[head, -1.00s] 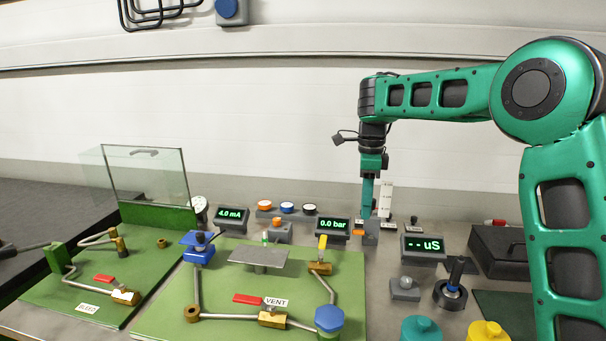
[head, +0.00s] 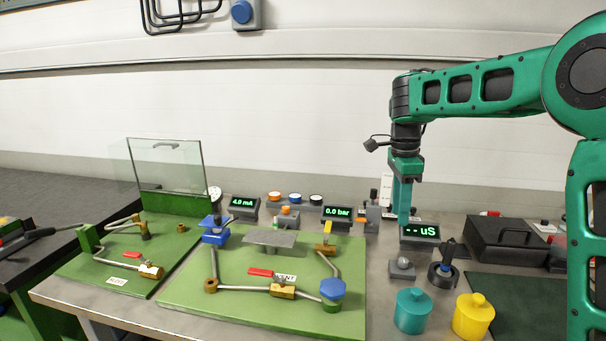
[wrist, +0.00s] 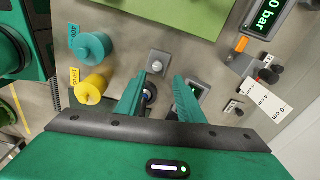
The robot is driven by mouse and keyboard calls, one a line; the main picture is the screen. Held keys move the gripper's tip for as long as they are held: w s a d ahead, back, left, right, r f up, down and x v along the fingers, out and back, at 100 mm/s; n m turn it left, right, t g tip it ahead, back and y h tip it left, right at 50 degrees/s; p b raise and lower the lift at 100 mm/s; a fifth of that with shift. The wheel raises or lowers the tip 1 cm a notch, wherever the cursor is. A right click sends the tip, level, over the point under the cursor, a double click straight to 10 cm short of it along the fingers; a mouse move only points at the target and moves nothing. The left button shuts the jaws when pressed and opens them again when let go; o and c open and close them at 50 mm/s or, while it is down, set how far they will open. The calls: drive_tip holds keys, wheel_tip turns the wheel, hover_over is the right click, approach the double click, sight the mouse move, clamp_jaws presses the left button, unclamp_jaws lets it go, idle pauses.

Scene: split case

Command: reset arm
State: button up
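My gripper (head: 403,207) hangs pointing down at the end of my green arm, above the back right of the bench, in front of the "-- uS" display (head: 420,233) in the head view. In the wrist view my gripper (wrist: 160,92) shows two green fingers spread apart with nothing between them. Below and beyond the fingers lie a black round holder (wrist: 149,92) and a grey block with a knob (wrist: 157,65). The fingers touch nothing that I can see.
A teal pot (head: 412,311) and a yellow pot (head: 473,317) stand at the front right. A green board (head: 190,301) with pipes and valves fills the middle. A clear shield (head: 168,165) stands at left, a dark case (head: 507,242) at right. Air above the bench is free.

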drive_tip(key=s+d+n, duration=0.3)
drive_tip(key=s+d, duration=0.5)
drive_tip(key=s, duration=0.3)
drive_tip(key=s+d+n, duration=0.3)
drive_tip(key=s+d, duration=0.4)
drive_tip(key=s, duration=0.3)
drive_tip(key=s+f+n, duration=0.3)
drive_tip(key=s+f, duration=0.1)
drive_tip(key=s, duration=0.5)
drive_tip(key=s+d+f+n+y, duration=0.1)
drive_tip(key=s+f+n, duration=0.2)
drive_tip(key=s, duration=0.7)
drive_tip(key=shift+f, duration=0.55)
drive_tip(key=shift+d, duration=0.15)
drive_tip(key=shift+w+f, duration=0.25)
drive_tip(key=shift+w, duration=0.45)
